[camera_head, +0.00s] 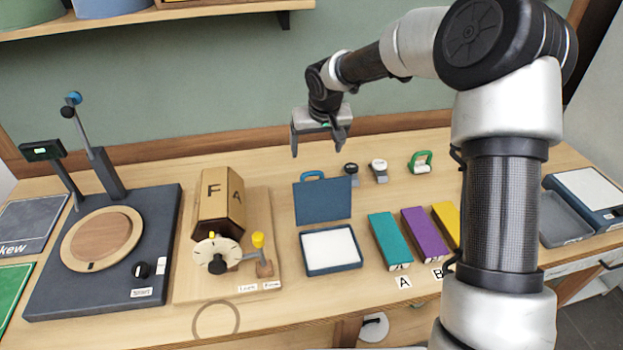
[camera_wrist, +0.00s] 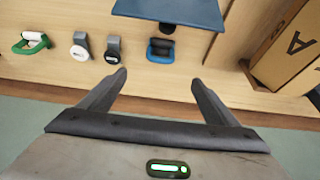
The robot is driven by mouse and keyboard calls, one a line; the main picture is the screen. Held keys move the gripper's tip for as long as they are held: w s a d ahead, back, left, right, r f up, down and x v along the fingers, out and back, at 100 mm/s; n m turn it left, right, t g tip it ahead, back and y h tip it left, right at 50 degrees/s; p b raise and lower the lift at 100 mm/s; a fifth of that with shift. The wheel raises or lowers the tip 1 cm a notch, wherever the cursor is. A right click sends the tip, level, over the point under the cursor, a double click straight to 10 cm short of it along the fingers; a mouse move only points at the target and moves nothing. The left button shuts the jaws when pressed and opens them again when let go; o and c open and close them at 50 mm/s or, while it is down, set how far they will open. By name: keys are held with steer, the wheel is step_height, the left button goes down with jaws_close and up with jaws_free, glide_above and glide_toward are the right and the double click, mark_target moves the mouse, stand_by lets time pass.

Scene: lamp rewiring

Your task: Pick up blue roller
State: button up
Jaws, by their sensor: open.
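The blue roller (camera_head: 312,175) lies on the table just behind the raised blue lid, which hides most of it in the head view. In the wrist view the blue roller (camera_wrist: 160,52) shows its blue frame and dark cylinder, ahead of and roughly centred between the fingertips. My gripper (camera_head: 318,152) is open and empty, pointing down above the back of the table near the roller. Its two spread fingers also show in the wrist view (camera_wrist: 159,80), apart from the roller.
A blue-lidded pad box (camera_head: 331,265) stands in front. Two stamps (camera_head: 351,170) (camera_head: 378,167) and a green roller (camera_head: 420,160) lie to the right. A wooden lettered drum (camera_head: 218,205) stands left. Teal (camera_head: 388,240), purple (camera_head: 427,232) and yellow blocks lie at front right.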

mark_target(312, 174)
steer(key=p+x, duration=0.1)
steer(key=x, duration=1)
steer(key=p+x, duration=0.1)
steer(key=x, duration=0.5)
steer(key=shift+s+a+f+p, duration=0.1)
steer(key=shift+s+f+p, duration=0.1)
steer(key=shift+f+p, duration=0.1)
